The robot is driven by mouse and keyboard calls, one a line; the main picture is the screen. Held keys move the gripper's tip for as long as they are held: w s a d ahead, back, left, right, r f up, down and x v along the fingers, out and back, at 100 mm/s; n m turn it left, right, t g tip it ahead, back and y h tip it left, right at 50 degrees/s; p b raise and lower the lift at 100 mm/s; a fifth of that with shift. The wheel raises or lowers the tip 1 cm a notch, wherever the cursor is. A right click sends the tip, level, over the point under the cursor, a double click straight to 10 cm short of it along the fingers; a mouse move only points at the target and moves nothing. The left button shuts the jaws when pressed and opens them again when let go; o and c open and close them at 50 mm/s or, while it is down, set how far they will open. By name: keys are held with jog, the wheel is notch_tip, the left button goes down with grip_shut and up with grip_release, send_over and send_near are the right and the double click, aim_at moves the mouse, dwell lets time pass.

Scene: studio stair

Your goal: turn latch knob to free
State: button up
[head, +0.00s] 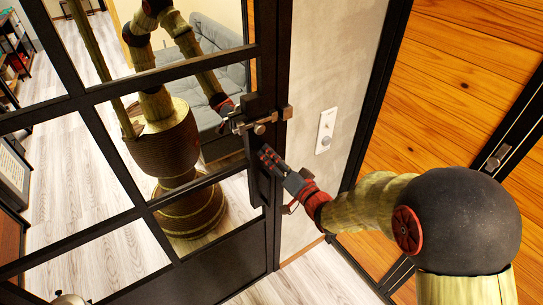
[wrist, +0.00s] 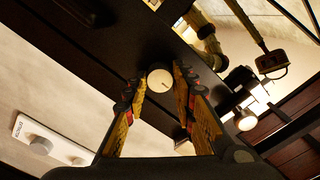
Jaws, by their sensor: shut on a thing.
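The latch knob (wrist: 160,79) is a small pale round disc with a dark mark on its face, on the dark door stile in the wrist view. My gripper (wrist: 157,88) has one finger on each side of it and is shut on it. In the head view my gripper (head: 266,156) is at the black stile of the glazed door (head: 165,70), just below a metal slide bolt (head: 262,122). The knob is hidden behind my fingers there. The bolt, with its own round end (wrist: 245,120), also shows at the right in the wrist view.
A white wall plate with a round dial (head: 326,131) is on the grey wall right of the door; it also shows in the wrist view (wrist: 42,145). A door handle (head: 290,207) lies below my gripper. Wooden panels (head: 450,80) stand at right. The glass mirrors my body.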

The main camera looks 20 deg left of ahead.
jog(key=o, duration=1.1)
jog(key=shift+o, duration=0.3)
jog(key=v, duration=1.2)
